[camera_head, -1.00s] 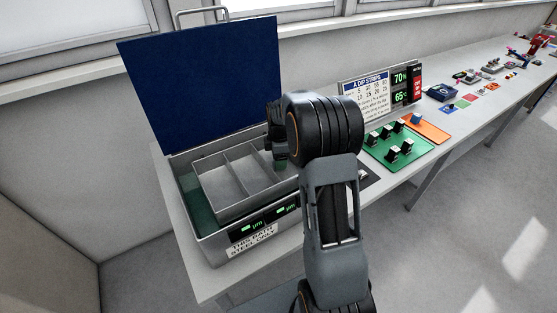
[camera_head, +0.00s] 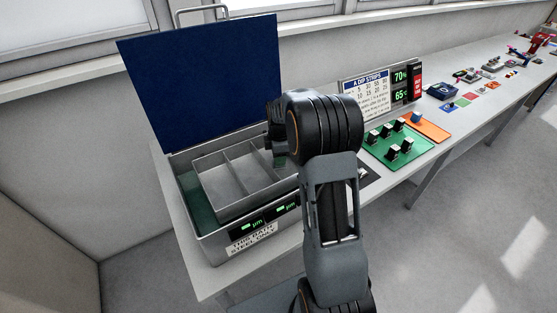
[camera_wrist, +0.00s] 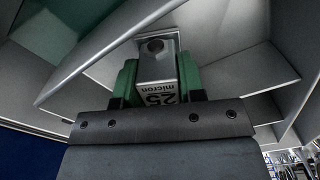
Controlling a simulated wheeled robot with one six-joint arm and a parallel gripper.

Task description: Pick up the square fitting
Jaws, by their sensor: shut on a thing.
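The square fitting (camera_wrist: 156,66) is a grey metal block with a dark round hole and a "25 micron" label. It sits between the green fingers of my gripper (camera_wrist: 157,76) in the wrist view, and the gripper is shut on it. A grey metal surface lies close behind the fitting; I cannot tell whether they touch. In the head view my gripper (camera_head: 276,148) is over the right part of the grey compartment tray (camera_head: 226,180), partly hidden by my arm. The fitting cannot be made out there.
The tray sits in an open metal bath (camera_head: 208,247) with a raised dark blue lid (camera_head: 205,80). To the right are a sign board (camera_head: 365,98), a green mat (camera_head: 402,150) with several black-and-white pieces, and an orange mat (camera_head: 428,127). The bench continues far right.

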